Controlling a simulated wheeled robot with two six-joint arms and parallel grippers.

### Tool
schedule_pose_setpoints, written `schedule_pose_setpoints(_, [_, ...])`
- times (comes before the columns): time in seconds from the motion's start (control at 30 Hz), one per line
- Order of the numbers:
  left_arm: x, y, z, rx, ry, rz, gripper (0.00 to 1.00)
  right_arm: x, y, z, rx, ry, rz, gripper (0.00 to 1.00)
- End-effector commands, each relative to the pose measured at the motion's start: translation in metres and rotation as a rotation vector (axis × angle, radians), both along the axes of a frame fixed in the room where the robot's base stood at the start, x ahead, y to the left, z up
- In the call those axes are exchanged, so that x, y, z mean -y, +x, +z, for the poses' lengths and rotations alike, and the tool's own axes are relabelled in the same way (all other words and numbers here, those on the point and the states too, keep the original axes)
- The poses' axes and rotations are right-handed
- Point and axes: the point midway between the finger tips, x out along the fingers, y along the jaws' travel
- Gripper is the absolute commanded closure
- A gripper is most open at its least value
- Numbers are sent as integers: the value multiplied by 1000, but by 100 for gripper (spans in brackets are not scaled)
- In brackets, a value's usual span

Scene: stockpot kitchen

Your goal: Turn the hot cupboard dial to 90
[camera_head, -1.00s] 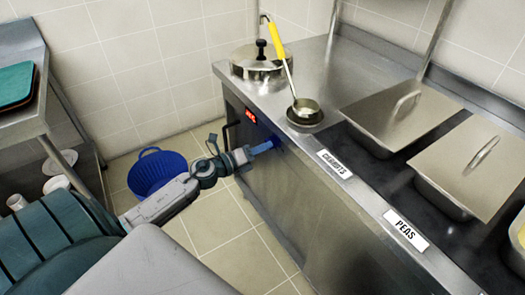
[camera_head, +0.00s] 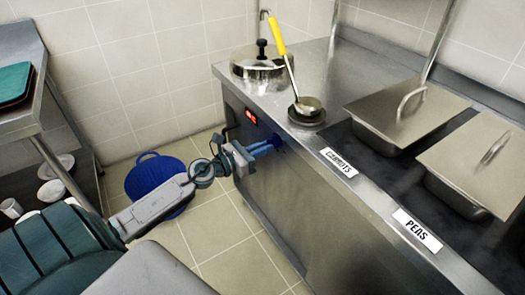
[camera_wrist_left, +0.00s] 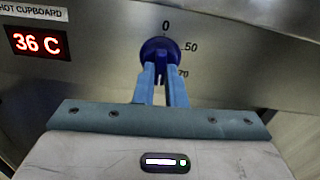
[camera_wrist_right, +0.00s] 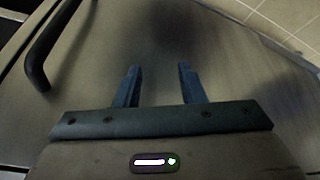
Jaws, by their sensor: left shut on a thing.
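The hot cupboard dial (camera_wrist_left: 158,46) is a dark blue round knob on the cupboard's steel front. In the left wrist view, 0 is printed above it, and 50 and 70 to its right; no 90 is readable. My left gripper (camera_wrist_left: 160,72) has its blue fingers shut on the dial's grip, which they partly hide, so its setting is unclear. In the head view this gripper (camera_head: 271,147) meets the cupboard front at the dial (camera_head: 279,142). My right gripper (camera_wrist_right: 157,75) is open and empty in the right wrist view.
A lidded pot (camera_head: 258,66) and a yellow-handled ladle (camera_head: 278,36) are on the counter above. Lidded pans (camera_head: 405,112) stand to the right. A black handle (camera_wrist_right: 38,65) shows beside my right gripper.

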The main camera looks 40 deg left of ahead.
Motion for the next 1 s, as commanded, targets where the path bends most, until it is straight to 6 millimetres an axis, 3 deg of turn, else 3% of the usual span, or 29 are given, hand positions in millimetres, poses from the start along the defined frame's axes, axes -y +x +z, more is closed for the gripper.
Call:
schedule_pose_setpoints(0.77, [0, 0, -1, 36, 91, -1, 100, -5, 5, -6, 42, 23, 4, 64])
schedule_pose_setpoints(0.8, [0, 0, -1, 36, 91, -1, 82, -5, 5, -6, 42, 23, 4, 64])
schedule_pose_setpoints(0.87, [0, 0, -1, 35, 90, -1, 70, -5, 5, -6, 42, 23, 4, 64])
schedule_pose_setpoints(1.0, [0, 0, -1, 36, 89, -1, 68, -5, 5, -6, 42, 23, 4, 64])
